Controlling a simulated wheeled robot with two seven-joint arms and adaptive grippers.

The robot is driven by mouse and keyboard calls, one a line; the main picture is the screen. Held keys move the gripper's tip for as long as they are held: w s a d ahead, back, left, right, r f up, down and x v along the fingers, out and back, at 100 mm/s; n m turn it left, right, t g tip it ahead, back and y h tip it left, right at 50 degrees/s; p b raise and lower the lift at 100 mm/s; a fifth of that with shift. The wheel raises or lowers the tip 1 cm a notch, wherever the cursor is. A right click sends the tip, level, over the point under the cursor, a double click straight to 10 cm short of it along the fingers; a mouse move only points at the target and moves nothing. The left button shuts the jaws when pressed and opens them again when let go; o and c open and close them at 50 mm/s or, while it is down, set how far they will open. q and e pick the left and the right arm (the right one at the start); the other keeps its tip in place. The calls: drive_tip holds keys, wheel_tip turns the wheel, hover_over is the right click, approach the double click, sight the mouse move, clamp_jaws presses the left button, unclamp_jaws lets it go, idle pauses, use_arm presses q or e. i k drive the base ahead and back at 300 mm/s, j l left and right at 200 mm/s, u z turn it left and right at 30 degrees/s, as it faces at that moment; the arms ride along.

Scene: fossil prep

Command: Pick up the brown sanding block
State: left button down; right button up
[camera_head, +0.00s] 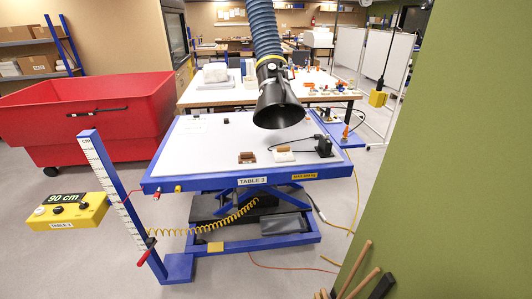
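A small brown block (247,158), which looks like the sanding block, lies on the white top of the blue-framed lift table labelled TABLE 3 (205,160). It sits near the table's front edge, around the middle. Its fine shape is too small to tell. Just right of it is a pale block with a tan part on top (284,156). Neither of my grippers is in view, and nothing is seen touching the brown block.
A black extraction hood (278,95) hangs over the table. A black device (324,148) stands right of the blocks. A red bin (85,115) is at left, a yellow height-control box (68,212) front left. A green wall (455,170) and wooden handles (353,268) close off the right.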

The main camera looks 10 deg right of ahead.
sight(248, 157)
drive_tip(key=i+z, duration=0.25)
drive_tip(key=i, duration=0.3)
drive_tip(key=i+z, duration=0.3)
drive_tip(key=i, duration=0.25)
drive_tip(key=u, duration=1.5)
